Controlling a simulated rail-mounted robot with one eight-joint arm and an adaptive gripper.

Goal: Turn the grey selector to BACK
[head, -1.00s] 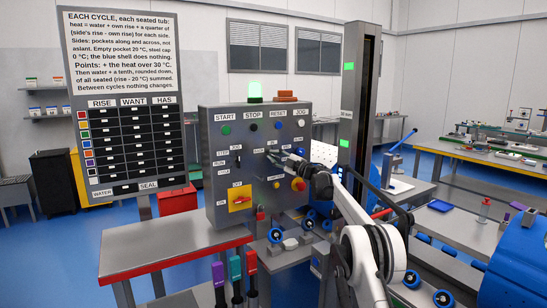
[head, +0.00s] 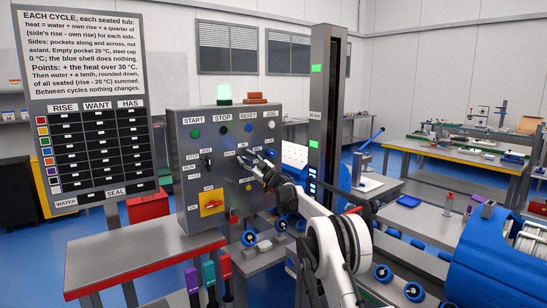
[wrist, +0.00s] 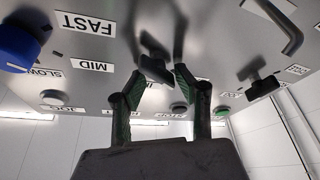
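The dark selector knob (wrist: 155,68) is between my fingertips in the wrist view. It also shows on the grey control panel (head: 180,125) in the head view, as a small dark knob (head: 243,159) in front of my fingers. My gripper (wrist: 158,80) is open, with one finger on each side of the knob. I cannot tell if either finger touches it. In the head view my gripper (head: 254,166) reaches the panel from the right. The labels around the selector are too small to read surely, so its setting is unclear.
Another dark selector (head: 208,161) sits to the left, above a yellow and red switch (head: 211,202). A blue knob (wrist: 16,47) with SLOW, MID and FAST labels is near my gripper.

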